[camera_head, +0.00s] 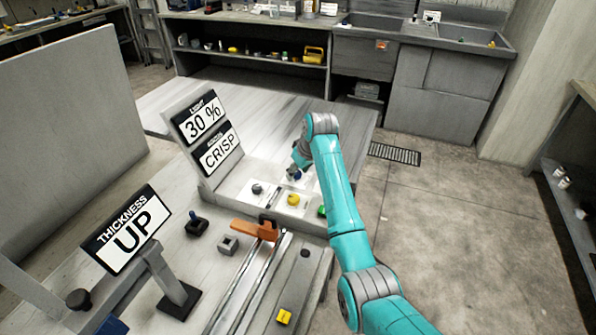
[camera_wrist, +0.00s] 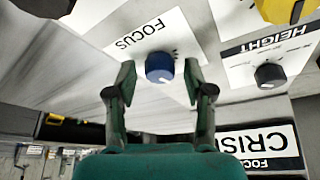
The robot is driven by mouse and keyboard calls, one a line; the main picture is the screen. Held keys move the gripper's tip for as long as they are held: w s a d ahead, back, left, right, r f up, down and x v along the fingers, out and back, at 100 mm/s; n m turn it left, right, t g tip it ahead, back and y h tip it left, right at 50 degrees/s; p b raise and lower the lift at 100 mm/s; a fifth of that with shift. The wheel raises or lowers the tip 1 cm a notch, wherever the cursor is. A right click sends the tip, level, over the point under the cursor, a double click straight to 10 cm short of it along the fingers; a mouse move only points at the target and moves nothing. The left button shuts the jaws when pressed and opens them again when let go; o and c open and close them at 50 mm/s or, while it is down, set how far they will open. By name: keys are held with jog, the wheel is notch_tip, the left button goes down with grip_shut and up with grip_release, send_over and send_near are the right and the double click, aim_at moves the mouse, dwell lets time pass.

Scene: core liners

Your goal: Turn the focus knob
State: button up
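The focus knob (camera_wrist: 160,67) is a small round blue knob with a white pointer line, on a white plate labelled FOCUS. In the head view it shows as a blue spot (camera_head: 293,175), partly hidden by my gripper (camera_head: 299,159). In the wrist view my gripper (camera_wrist: 159,75) is open, with one finger on each side of the knob. Gaps show between the knob and both fingers, and I cannot tell whether the tips reach its depth. The focus display (camera_head: 221,149) reads CRISP.
A dark knob (camera_wrist: 269,75) labelled HEIGHT and a yellow knob (camera_wrist: 280,8) sit beside the focus plate. A display (camera_head: 201,117) reading 30 % stands behind the panel. An orange clamp-like part (camera_head: 254,230) on rails and a THICKNESS display (camera_head: 127,230) reading UP stand nearer.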

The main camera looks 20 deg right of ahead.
jog(key=v, duration=1.2)
dwell(0.5)
